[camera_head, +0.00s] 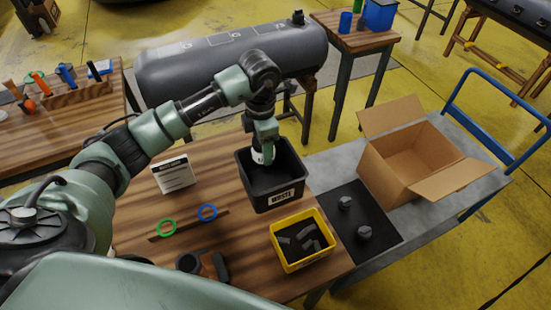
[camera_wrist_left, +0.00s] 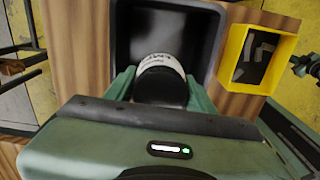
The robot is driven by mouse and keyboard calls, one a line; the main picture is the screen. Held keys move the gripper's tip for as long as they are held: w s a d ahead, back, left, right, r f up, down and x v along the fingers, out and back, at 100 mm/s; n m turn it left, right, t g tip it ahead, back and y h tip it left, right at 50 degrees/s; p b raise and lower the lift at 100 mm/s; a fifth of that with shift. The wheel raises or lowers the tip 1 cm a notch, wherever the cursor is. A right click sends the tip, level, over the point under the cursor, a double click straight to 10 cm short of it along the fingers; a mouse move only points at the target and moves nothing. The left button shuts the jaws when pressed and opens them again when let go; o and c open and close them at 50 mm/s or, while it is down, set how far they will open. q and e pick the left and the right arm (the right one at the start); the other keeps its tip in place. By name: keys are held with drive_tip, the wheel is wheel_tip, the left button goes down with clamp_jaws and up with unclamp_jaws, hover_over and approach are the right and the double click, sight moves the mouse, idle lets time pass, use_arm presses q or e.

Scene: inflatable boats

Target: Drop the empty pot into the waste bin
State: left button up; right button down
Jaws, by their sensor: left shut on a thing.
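The waste bin (camera_head: 274,202) is a black open-topped box with a pale label on its front, standing on the wooden table. My left gripper (camera_head: 263,150) is over the bin's opening, pointing down. In the left wrist view the gripper (camera_wrist_left: 160,88) is shut on the pot (camera_wrist_left: 160,64), a small dark cylinder with a white printed band. The pot is held between the fingers, over the dark inside of the bin (camera_wrist_left: 204,20). Only a small white part of the pot shows in the head view.
A yellow box (camera_head: 303,258) with dark strips stands right beside the bin. An open cardboard box (camera_head: 408,155) sits on a grey cart at right. A grey inflatable tube lies behind.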

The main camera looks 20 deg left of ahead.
use_arm(q)
drive_tip(key=shift+w+a+f, duration=0.1)
drive_tip(key=shift+w+f, duration=0.1)
drive_tip(key=shift+f, duration=0.2)
drive_tip(key=shift+s+f+b, duration=0.25)
drive_tip(key=shift+f+b, duration=0.45)
drive_tip(key=shift+b, duration=0.05)
wheel_tip(320, 180, down, 4)
drive_tip(key=shift+w+r+b, duration=0.1)
drive_tip(key=shift+b, duration=0.9)
drive_tip(key=o, duration=1.5)
